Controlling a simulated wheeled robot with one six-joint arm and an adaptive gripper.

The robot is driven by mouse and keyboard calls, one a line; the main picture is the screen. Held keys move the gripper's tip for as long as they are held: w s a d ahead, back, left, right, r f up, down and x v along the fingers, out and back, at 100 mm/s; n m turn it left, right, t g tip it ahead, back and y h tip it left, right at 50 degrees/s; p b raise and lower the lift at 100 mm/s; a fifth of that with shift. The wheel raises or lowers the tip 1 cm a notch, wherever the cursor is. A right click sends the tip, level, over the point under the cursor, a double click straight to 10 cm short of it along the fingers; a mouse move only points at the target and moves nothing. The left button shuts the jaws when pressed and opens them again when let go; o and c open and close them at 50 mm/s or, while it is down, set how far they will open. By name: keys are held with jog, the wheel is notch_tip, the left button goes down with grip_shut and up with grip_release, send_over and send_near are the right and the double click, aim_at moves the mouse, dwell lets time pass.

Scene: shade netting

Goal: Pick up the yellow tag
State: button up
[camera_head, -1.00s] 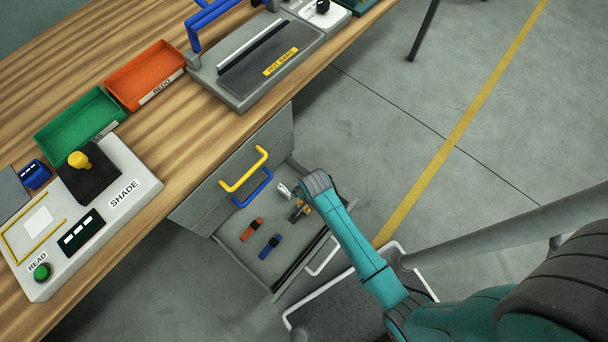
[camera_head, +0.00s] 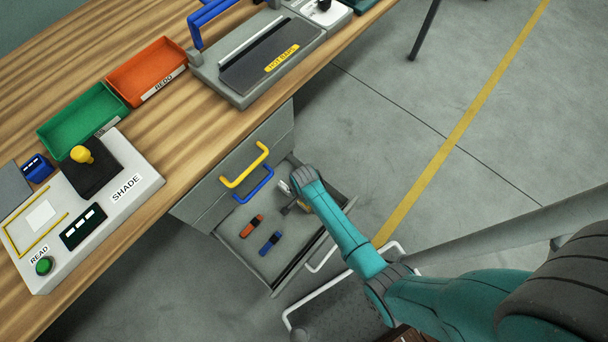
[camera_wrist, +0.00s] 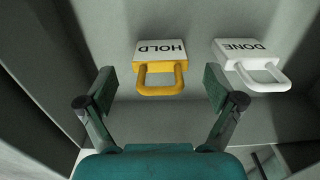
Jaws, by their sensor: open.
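The yellow tag (camera_wrist: 160,67), marked HOLD with a yellow loop handle, lies on the drawer floor in the wrist view, its handle towards me. My gripper (camera_wrist: 168,92) is open, with one finger on each side of the yellow tag's handle and the tag between and ahead of the fingertips. I cannot tell the height gap. In the head view my gripper (camera_head: 293,207) is inside the open drawer (camera_head: 245,247), and my arm covers most of the yellow tag.
A white DONE tag (camera_wrist: 250,62) lies just right of the yellow one. An orange-red item (camera_head: 252,226) and a blue item (camera_head: 270,243) lie elsewhere in the drawer. Drawer walls are close by. A yellow handle (camera_head: 244,166) and a blue handle (camera_head: 253,185) stick out above the drawer.

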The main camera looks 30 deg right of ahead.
jog(key=shift+a+f, duration=0.1)
jog(key=shift+f, duration=1.5)
jog(key=c, duration=1)
jog(key=shift+r, duration=0.15)
jog(key=shift+c, duration=0.2)
